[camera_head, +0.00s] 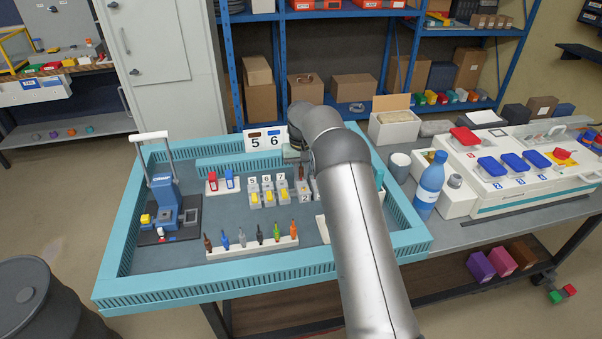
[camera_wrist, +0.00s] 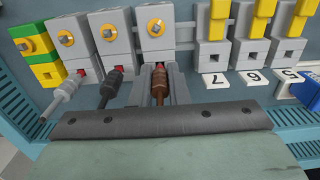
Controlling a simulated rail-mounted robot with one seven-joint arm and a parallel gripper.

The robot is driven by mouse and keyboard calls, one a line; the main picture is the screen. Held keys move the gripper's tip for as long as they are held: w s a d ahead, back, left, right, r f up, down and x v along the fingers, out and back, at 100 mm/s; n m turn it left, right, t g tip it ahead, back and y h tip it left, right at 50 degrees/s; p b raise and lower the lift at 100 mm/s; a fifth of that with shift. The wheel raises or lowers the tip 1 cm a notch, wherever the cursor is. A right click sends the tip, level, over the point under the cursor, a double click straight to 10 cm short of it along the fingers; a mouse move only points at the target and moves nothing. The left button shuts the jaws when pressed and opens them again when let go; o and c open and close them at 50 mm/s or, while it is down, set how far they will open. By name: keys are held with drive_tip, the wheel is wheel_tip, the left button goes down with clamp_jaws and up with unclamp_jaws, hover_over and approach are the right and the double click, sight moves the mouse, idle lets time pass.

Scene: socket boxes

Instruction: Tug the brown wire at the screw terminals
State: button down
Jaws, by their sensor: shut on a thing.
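A row of grey screw terminals (camera_wrist: 155,45) with orange-ringed screws runs along the top left of the wrist view. The brown wire (camera_wrist: 160,84) sits with its end at the opening of the rightmost screw terminal, where a little red shows. My gripper (camera_wrist: 161,88) is shut on the brown wire, one finger on each side of it, close below the terminal. A black wire (camera_wrist: 111,86) and a grey wire (camera_wrist: 66,92) stand at the neighbouring terminals to the left, apart from my fingers. In the head view my arm hides most of my gripper and the screw terminals.
Lever terminals with yellow levers (camera_wrist: 258,27) and number tags stand close to the right. In the head view, a rack of coloured wire ends (camera_head: 255,245) lies in front and a blue press (camera_head: 168,200) stands left. A teal rim (camera_head: 190,289) surrounds the work area.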

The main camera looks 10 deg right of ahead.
drive_tip(key=shift+f, duration=0.3)
idle(0.5)
drive_tip(key=c, duration=0.9)
unclamp_jaws()
drive_tip(key=shift+r, duration=0.15)
drive_tip(key=shift+r+p, duration=2.25)
drive_tip(key=shift+r, duration=1.4)
